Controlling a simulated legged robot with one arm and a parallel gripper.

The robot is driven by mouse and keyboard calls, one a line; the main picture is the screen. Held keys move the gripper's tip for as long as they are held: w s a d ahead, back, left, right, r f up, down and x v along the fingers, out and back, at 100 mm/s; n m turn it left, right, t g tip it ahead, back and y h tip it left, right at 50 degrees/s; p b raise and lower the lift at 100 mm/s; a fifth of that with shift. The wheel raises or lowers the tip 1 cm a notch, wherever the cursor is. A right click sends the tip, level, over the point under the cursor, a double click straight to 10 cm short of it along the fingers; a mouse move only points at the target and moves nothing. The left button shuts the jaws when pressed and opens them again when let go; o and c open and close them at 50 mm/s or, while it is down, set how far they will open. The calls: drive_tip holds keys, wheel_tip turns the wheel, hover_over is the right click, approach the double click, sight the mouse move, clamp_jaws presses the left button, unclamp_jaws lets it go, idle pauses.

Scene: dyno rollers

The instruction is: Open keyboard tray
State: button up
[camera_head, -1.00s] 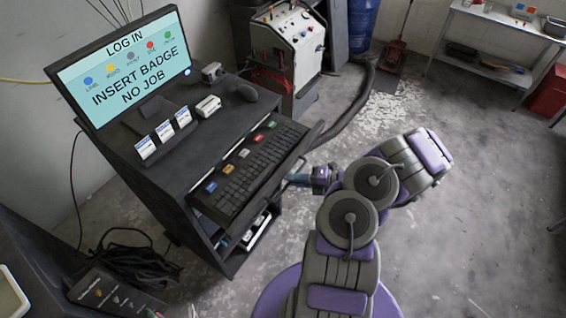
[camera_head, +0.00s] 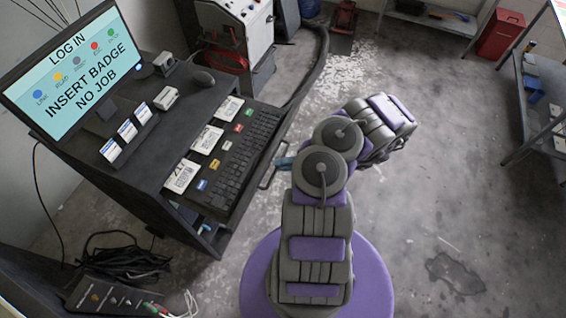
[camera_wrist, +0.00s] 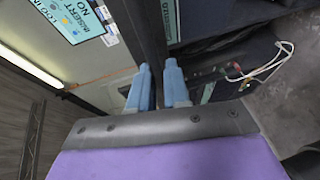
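The dark keyboard tray (camera_head: 240,148) is pulled out from the black computer cart, and its keyboard and white cards show on top. A thin handle (camera_head: 266,180) runs along the tray's front edge. My gripper (camera_head: 283,162) is at this handle, mostly hidden behind my arm. In the wrist view the two blue fingers of my gripper (camera_wrist: 158,68) stand close together with a narrow gap, and a dark bar runs between and beyond their tips. They appear shut on the handle, though the contact itself is hard to see.
The cart carries a monitor (camera_head: 75,75), a mouse (camera_head: 203,76) and a card holder (camera_head: 128,136). Tangled black cables (camera_head: 120,260) lie on the floor at left. A white machine (camera_head: 235,35) with a hose stands behind. The floor to the right is largely clear.

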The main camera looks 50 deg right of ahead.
drive_tip(key=o, duration=0.4)
drive_tip(key=b+v, duration=0.1)
drive_tip(key=v, duration=1.6)
drive_tip(key=shift+d+r, duration=0.1)
drive_tip(key=shift+d, duration=0.05)
